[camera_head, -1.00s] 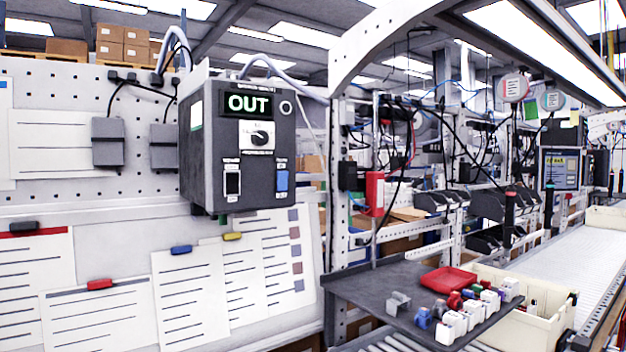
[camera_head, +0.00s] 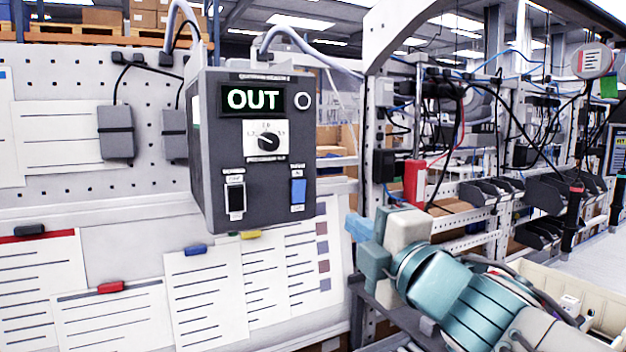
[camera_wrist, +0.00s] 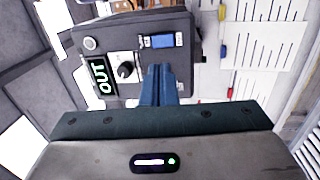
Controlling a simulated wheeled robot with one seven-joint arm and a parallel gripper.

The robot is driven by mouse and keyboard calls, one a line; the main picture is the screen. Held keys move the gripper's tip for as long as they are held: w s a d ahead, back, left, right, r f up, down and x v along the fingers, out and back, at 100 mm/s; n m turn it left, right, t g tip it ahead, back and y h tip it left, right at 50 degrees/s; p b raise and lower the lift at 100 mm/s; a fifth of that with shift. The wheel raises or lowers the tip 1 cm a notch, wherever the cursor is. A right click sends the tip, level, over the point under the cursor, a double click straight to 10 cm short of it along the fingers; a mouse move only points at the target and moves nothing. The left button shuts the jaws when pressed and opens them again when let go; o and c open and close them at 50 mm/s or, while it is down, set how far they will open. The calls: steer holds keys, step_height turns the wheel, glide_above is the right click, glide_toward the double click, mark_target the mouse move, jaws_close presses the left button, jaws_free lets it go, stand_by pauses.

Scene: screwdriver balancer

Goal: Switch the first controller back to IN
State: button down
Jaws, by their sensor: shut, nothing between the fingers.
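The controller (camera_head: 258,195) is a dark grey box on the white panel. Its display (camera_head: 252,100) reads OUT in lit green-white letters. Below are a dial knob (camera_head: 268,141), a black rocker in a white frame (camera_head: 236,199) at lower left and a blue switch (camera_head: 298,191) at lower right. My gripper (camera_head: 354,228) is to the right of the box's lower corner, apart from it in this view. In the wrist view, its shut, empty blue fingers (camera_wrist: 160,72) point at the controller's face, near the blue switch (camera_wrist: 160,41). The black rocker is hidden there, apparently behind the fingers.
Two small grey boxes (camera_head: 116,133) hang on the pegboard to the left. Paper sheets (camera_head: 205,300) with coloured clips hang below the controller. A red box (camera_head: 414,184) sits on the rack post to the right. A cream bin (camera_head: 590,300) stands at lower right.

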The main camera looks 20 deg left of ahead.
mark_target(299, 185)
steer(key=shift+s+a+r+n+y, duration=0.3)
steer(key=shift+s+a+n, duration=0.05)
steer(key=shift+a+n, duration=0.05)
steer(key=shift+a, duration=0.1)
steer(key=x, duration=1.4)
steer(key=shift+s+f, duration=0.1)
steer(key=shift+a+b, duration=0.15)
steer(key=shift+b, duration=0.2)
